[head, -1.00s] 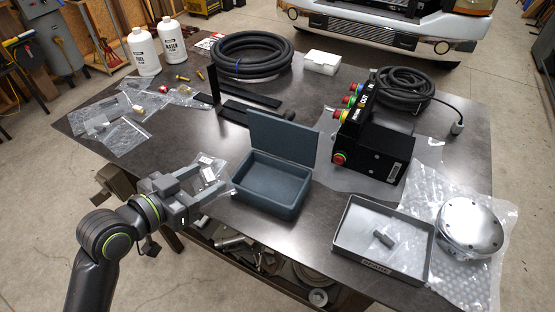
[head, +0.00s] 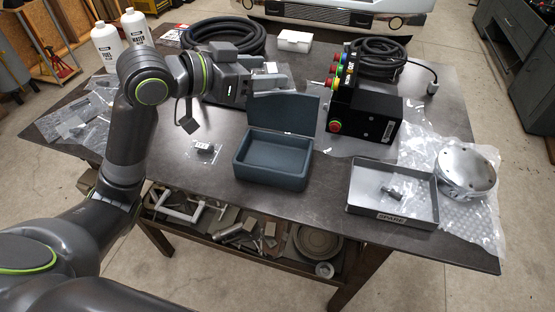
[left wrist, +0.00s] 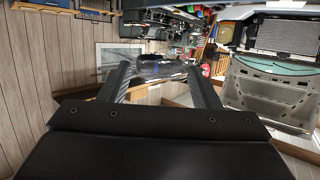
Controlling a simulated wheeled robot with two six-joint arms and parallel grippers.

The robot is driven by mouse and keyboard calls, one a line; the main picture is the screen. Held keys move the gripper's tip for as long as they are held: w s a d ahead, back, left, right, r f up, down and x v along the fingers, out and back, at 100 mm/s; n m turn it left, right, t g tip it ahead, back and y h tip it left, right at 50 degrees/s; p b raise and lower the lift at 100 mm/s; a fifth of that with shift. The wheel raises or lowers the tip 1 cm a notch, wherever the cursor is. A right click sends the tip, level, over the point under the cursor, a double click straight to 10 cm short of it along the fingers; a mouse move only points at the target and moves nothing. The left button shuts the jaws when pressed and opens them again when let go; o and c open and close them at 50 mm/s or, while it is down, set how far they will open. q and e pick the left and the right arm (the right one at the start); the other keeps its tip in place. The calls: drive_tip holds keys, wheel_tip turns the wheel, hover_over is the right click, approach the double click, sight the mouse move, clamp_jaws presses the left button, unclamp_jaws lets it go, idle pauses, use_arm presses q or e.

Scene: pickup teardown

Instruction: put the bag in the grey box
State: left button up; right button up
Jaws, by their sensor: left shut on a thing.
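My left gripper (head: 266,80) is shut on a small clear bag (head: 271,68), which is mostly hidden by the fingers. It is raised above the table, just behind and above the open lid of the grey box (head: 262,180). The box stands open and empty on the table, lid tilted up at its back. In the left wrist view the bag (left wrist: 155,69) shows as a clear, partly dark shape between the fingers (left wrist: 160,85). Another small clear bag with a dark part (head: 205,151) lies on the table left of the box. My right gripper is out of view.
A dark tray marked SPARE (head: 393,217) holds a small dark part, right of the box. A black control box (head: 365,115) and a round metal part on bubble wrap (head: 466,170) stand nearby. Several clear bags (head: 75,118) lie at far left.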

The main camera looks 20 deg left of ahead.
use_arm(q)
wheel_tip(320, 180, down, 18)
drive_tip(key=shift+d+r, duration=0.1)
drive_tip(key=shift+r, duration=0.05)
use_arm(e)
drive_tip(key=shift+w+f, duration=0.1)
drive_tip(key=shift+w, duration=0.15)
use_arm(q)
drive_tip(key=shift+f+b, duration=0.5)
drive_tip(key=shift+f, duration=0.1)
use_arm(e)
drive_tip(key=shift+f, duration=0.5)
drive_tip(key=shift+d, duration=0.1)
use_arm(q)
drive_tip(key=o, duration=1)
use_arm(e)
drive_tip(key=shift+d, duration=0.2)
